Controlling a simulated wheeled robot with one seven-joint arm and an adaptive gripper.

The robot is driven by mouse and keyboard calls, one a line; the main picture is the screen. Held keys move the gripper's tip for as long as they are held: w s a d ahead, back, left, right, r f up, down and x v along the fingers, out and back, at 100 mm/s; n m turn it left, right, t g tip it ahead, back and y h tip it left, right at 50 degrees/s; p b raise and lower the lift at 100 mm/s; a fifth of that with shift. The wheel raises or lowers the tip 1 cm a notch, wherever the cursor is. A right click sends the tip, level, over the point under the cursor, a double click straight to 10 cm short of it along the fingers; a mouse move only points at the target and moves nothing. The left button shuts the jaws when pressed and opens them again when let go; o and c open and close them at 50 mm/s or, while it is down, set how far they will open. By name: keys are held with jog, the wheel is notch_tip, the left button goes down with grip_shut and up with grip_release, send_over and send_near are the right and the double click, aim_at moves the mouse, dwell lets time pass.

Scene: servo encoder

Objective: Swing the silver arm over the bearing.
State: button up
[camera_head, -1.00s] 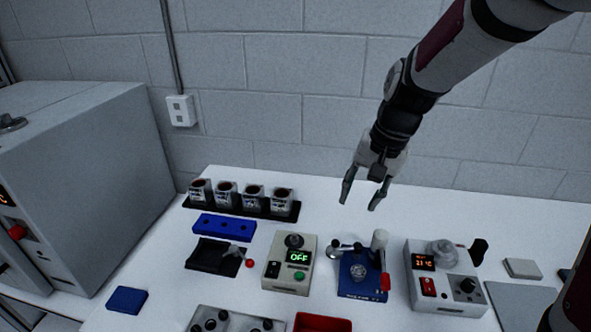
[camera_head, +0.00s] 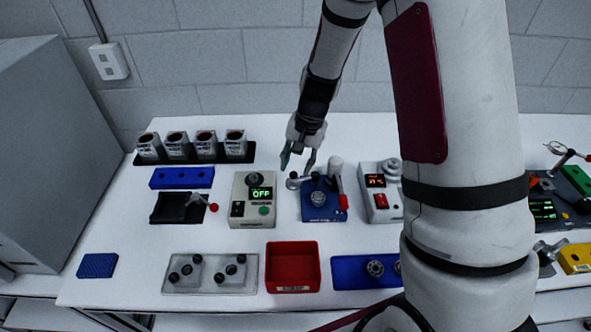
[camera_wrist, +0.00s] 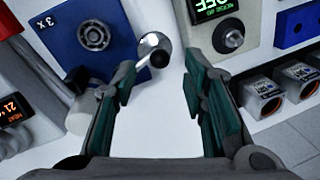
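The bearing (camera_head: 318,199) sits on the blue fixture (camera_head: 309,214) in the head view; the bearing also shows in the wrist view (camera_wrist: 94,35). The silver arm (camera_head: 293,184) lies at the fixture's back left, with its round end off to the side of the bearing. In the wrist view the round silver end (camera_wrist: 152,44) and a black knob are just beyond my fingertips, nearer the left finger. My gripper (camera_head: 297,164) is open and empty, pointing down above the silver arm; its fingers (camera_wrist: 161,82) stand apart. Whether a finger touches the arm I cannot tell.
A white post (camera_head: 336,172) and a red handle (camera_head: 343,203) are at the fixture's right. A beige box reading OFF (camera_head: 243,213) stands close on the left, and a heater box (camera_head: 368,171) on the right. A red bin (camera_head: 292,284) is in front.

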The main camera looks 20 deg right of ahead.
aim_at(294, 173)
jog(key=shift+w+a+f, duration=0.1)
jog(key=shift+a+f, duration=0.05)
jog(key=shift+f, duration=0.7)
jog(key=shift+w+a+f, duration=0.1)
jog(key=shift+f, duration=0.7)
grip_shut()
